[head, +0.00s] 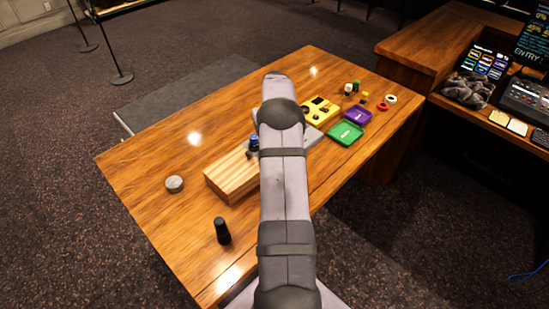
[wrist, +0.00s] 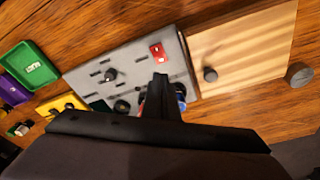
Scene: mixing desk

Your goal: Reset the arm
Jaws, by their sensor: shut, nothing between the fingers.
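My gripper (wrist: 160,80) shows in the wrist view as a dark, narrow shape with its fingers together and nothing between them. It is over the grey panel (wrist: 98,75), near a red part (wrist: 157,52) and beside a blue round piece (wrist: 181,91) that it partly hides. In the head view my arm stretches from the bottom across the desk and hides my gripper and much of the panel. A blue-and-black piece (head: 254,143) shows just left of the arm.
A wooden block (head: 230,178) stands left of my arm, with a grey puck (head: 175,184) and black cylinder (head: 222,232) nearby. Green tray (head: 345,132), purple tray (head: 357,114) and yellow box (head: 320,108) lie to the right. The desk's far left is clear.

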